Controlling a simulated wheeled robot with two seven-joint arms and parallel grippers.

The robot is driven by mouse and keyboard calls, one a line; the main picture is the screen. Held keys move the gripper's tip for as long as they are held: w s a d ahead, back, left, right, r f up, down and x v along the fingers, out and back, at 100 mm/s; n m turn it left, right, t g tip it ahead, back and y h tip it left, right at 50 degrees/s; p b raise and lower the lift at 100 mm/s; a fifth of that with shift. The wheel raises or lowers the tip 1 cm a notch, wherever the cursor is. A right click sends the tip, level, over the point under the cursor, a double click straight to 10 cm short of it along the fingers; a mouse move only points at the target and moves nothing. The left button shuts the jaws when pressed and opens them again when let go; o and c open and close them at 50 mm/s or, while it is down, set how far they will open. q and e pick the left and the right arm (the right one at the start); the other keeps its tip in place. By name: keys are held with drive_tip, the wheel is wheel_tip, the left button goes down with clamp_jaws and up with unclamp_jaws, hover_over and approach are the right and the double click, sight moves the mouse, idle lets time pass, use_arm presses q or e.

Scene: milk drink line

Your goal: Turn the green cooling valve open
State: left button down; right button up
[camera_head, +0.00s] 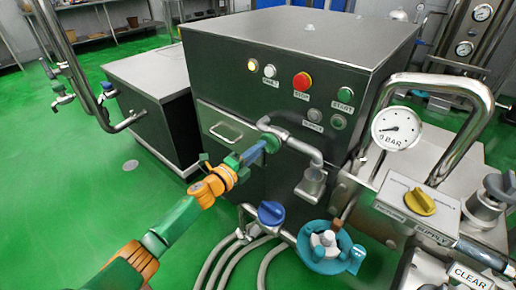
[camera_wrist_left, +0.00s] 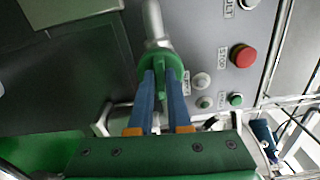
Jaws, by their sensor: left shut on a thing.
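The green cooling valve (camera_wrist_left: 172,60) shows in the left wrist view as a green handle on a grey pipe. My left gripper (camera_head: 266,144) reaches the pipe on the front of the dark machine in the head view. Its two blue fingers, also seen in the left wrist view (camera_wrist_left: 162,80), are shut on the green valve, one on each side of the handle. In the head view my gripper hides most of the valve. My right gripper is not in view.
The machine's panel has a red stop button (camera_head: 301,81) and a green start button (camera_head: 345,94). A blue valve knob (camera_head: 271,212) sits below the pipe, by grey hoses. At right are a pressure gauge (camera_head: 396,128) and a yellow knob (camera_head: 420,201). Green floor is clear at left.

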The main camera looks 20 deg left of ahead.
use_arm(q)
drive_tip(key=shift+n, duration=0.6)
drive_tip(key=c, duration=0.9)
unclamp_jaws()
drive_tip(key=shift+o, duration=0.2)
drive_tip(key=p+v, duration=0.1)
drive_tip(key=v, duration=0.6)
drive_tip(key=shift+f, duration=0.1)
